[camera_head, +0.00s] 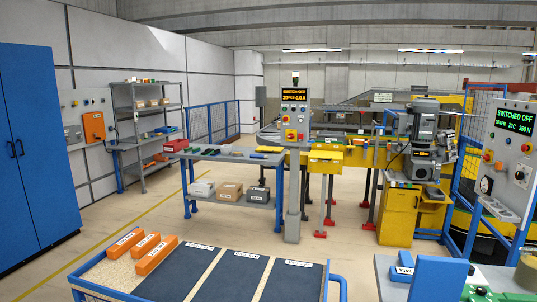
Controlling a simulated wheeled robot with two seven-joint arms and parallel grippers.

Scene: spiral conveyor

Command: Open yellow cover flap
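Several yellow parts show in the head view. A yellow box-like piece (325,161) sticks out at the front of the conveyor line, just right of the grey control post. A long yellow guard (365,156) runs behind it to the right. A yellow cabinet (399,214) stands under the grey machine. I cannot tell which of these is the cover flap, or whether any flap is open. Neither of my grippers is in view.
A grey control post (293,190) stands mid-floor beside a blue-legged workbench (228,155). A blue-framed cart (337,280) with dark mats and orange boxes is in front. A switch panel (510,155) is at right, a blue cabinet (35,150) at left. Floor between is clear.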

